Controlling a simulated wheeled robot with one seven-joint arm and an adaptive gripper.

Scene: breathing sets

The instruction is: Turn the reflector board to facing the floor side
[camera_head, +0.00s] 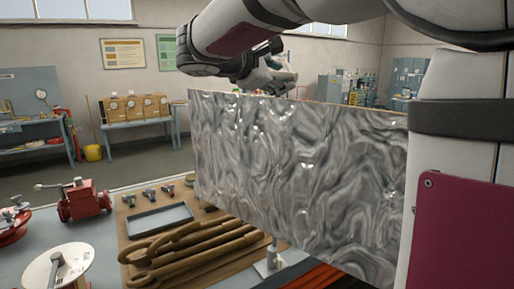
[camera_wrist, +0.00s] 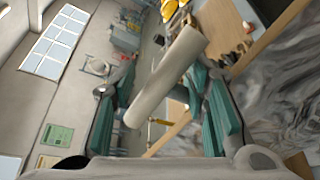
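The reflector board (camera_head: 300,170) stands upright on edge in the head view, its crinkled silver face turned towards the camera. A metal stand foot (camera_head: 268,264) shows below it. In the wrist view the board's silver face (camera_wrist: 285,95) and wooden edge run diagonally on the right, partly behind a finger. My gripper (camera_head: 280,78) is at the board's top edge, its lower part hidden by the board. In the wrist view my gripper (camera_wrist: 165,112) has its teal-padded fingers apart. A pale cylinder (camera_wrist: 165,78) appears between them; whether it touches either finger is unclear.
The bench below holds a wooden board with thick brown bars (camera_head: 195,250), a shallow tray (camera_head: 158,220), a red valve (camera_head: 85,202) and a white disc (camera_head: 62,272). Another bench with boxes (camera_head: 133,108) stands by the far wall. My arm covers the upper right.

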